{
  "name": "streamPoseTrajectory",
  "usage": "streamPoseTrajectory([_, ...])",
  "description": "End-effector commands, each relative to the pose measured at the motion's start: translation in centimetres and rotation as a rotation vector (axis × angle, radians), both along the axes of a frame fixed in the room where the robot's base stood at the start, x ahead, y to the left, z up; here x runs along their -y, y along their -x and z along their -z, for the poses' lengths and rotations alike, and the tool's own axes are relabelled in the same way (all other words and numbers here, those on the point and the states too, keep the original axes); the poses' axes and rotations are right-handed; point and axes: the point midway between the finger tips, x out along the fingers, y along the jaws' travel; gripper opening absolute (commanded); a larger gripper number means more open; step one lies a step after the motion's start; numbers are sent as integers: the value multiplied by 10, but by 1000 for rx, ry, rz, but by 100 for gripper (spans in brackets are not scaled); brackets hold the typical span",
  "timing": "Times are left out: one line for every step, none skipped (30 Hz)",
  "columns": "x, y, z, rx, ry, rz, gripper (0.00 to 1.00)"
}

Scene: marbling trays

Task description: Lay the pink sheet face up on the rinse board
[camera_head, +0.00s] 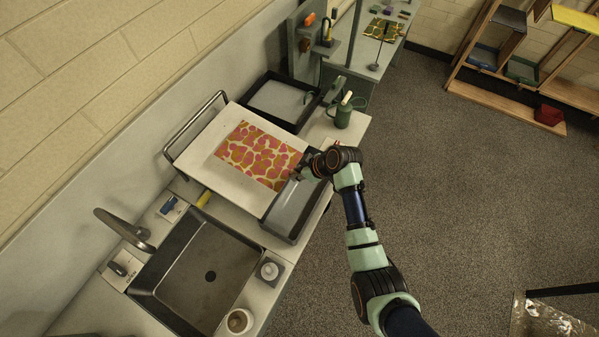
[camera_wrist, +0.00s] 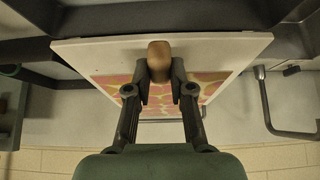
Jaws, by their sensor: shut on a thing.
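The pink sheet (camera_head: 259,156), patterned with pink blobs on yellow, lies pattern up on the white rinse board (camera_head: 206,159). It also shows in the wrist view (camera_wrist: 211,84), partly hidden behind my fingers. My gripper (camera_head: 299,172) is at the sheet's right edge, over the side of the board nearest the long grey tray. In the wrist view my gripper (camera_wrist: 160,72) is shut on a brown rounded piece (camera_wrist: 159,56) between its fingertips. I cannot tell whether that piece is joined to the sheet.
A long grey tray (camera_head: 274,229) is right of the board, and a black tray (camera_head: 297,127) is behind it. A sink (camera_head: 166,287) is in front. A green can (camera_head: 343,117) stands near the back right, and a metal rail (camera_head: 184,137) rises at the board's left.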

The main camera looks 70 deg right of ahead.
Motion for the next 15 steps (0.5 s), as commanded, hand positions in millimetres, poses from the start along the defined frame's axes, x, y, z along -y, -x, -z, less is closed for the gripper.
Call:
streamPoseTrajectory([0,-1,9,0,0,0,8])
streamPoseTrajectory([0,-1,12,0,0,0,8])
streamPoseTrajectory([0,-2,16,0,0,0,8])
streamPoseTrajectory([0,-2,19,0,0,0,8])
streamPoseTrajectory([0,-3,21,0,0,0,8])
streamPoseTrajectory([1,-4,25,0,0,0,8])
streamPoseTrajectory([1,-4,28,0,0,0,8])
streamPoseTrajectory([1,-5,31,0,0,0,8])
streamPoseTrajectory([1,-5,34,0,0,0,8])
streamPoseTrajectory([1,-6,37,0,0,0,8])
streamPoseTrajectory([1,-6,40,0,0,0,8])
streamPoseTrajectory([1,-7,44,0,0,0,8])
streamPoseTrajectory([1,-7,46,-1,0,0,8])
streamPoseTrajectory([1,-8,48,-1,0,0,8])
streamPoseTrajectory([1,-8,50,0,0,0,8])
